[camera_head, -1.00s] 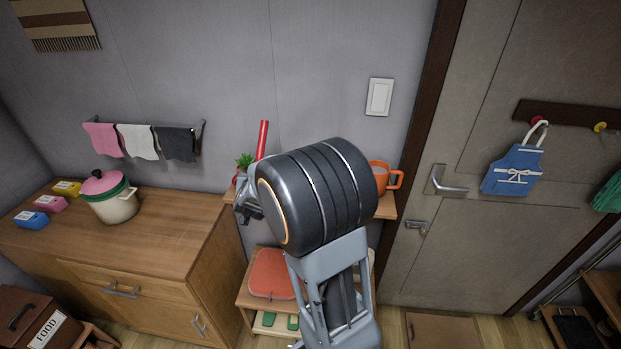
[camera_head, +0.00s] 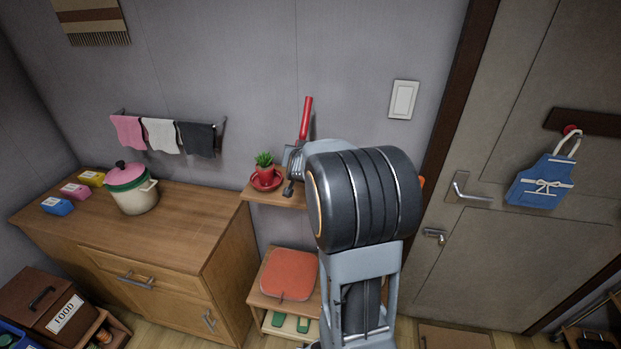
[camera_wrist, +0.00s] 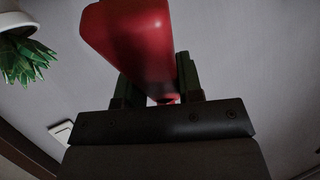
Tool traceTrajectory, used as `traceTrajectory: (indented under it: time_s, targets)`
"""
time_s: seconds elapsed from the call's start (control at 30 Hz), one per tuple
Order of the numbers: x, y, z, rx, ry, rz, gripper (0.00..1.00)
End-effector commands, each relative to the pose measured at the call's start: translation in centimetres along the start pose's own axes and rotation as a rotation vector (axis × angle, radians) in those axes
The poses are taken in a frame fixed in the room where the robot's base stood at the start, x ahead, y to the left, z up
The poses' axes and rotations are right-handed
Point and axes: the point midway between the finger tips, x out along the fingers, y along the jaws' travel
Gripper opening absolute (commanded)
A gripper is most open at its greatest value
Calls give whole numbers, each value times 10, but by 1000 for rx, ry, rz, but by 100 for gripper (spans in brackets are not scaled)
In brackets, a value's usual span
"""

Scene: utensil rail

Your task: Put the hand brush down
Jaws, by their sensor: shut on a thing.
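The hand brush shows as a red handle (camera_head: 306,117) standing up, slightly tilted, above the small wooden wall shelf (camera_head: 262,197). My gripper (camera_head: 293,170) is shut on it, just right of the potted plant. In the wrist view the red handle (camera_wrist: 128,38) sits between the two dark fingers of my gripper (camera_wrist: 158,90). The brush's lower end is hidden or too small to make out, so I cannot tell whether it touches the shelf.
My arm covers the shelf's right part. A wooden cabinet (camera_head: 190,215) with a pot (camera_head: 133,190) stands left. A red cushioned stool (camera_head: 288,274) is below.

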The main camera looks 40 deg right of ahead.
Motion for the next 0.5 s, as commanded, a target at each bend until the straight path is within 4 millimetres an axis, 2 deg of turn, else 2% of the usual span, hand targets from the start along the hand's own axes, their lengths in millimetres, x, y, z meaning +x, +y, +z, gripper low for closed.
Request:
traceTrajectory:
  time_s: [0.03,0.2,0.5]
  targets:
    - [9,8,8,-2,-3,4,0]
    - [30,25,19,-2,-3,2,0]
    - [45,38,28,-1,1,-1,0]
